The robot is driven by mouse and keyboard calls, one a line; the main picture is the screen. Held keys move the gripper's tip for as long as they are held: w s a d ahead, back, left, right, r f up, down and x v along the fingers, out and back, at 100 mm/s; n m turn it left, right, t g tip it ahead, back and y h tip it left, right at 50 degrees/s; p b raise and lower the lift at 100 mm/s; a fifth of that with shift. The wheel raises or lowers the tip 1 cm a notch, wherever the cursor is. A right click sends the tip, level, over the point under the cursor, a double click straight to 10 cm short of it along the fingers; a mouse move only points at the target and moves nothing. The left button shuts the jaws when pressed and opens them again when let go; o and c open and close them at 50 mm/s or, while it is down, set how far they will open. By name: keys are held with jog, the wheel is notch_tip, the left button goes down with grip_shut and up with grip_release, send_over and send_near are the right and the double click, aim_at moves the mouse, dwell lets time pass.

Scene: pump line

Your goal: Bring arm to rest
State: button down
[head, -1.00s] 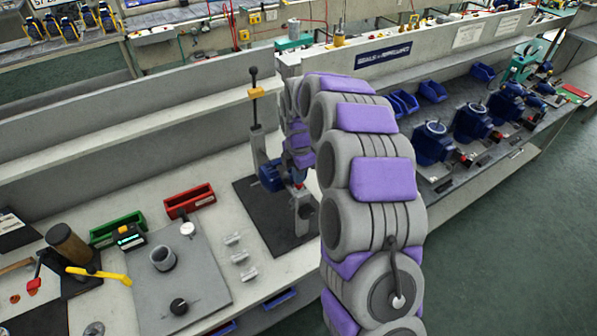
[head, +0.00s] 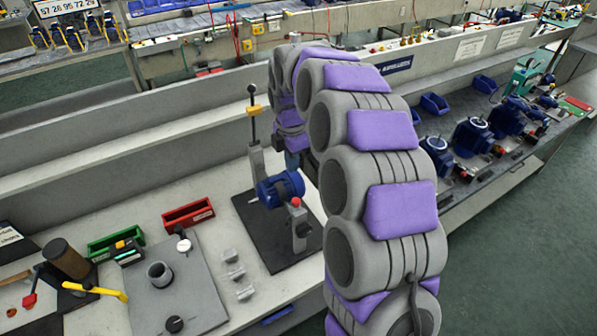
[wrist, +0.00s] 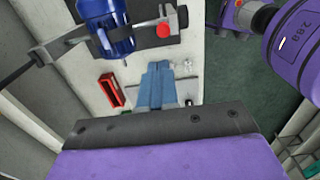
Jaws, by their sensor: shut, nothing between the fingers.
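My arm (head: 385,180), grey with purple pads, rises on the right of the head view and curves over the bench. My gripper (wrist: 158,68) shows in the wrist view as two blue-grey fingers side by side, shut and empty. In the head view the gripper end is mostly hidden behind the arm, near the press stand. A blue pump (head: 281,188) sits in the stand on a black mat (head: 262,232). It also shows in the wrist view (wrist: 113,28), apart from the fingers.
A red bin (head: 188,214), a green bin (head: 115,243) and a grey plate (head: 178,290) lie left of the stand. The stand's upright lever (head: 252,125) rises close to my arm. Several blue pumps (head: 473,137) line the right bench. The floor at right is clear.

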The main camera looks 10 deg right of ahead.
jog(key=s+d+r+m+g+b, duration=0.15)
jog(key=s+m+b, duration=0.25)
jog(key=s+m, duration=1.25)
jog(key=s+d+f+m+b, duration=0.1)
jog(key=s+f+m, duration=0.1)
jog(key=s, duration=1)
jog(key=s+d+f+m+b, duration=0.1)
jog(key=s+f+m, duration=0.2)
jog(key=s, duration=0.9)
jog(key=shift+s+f+b, duration=0.15)
jog(key=shift+f+b, duration=0.15)
jog(key=shift+f, duration=0.45)
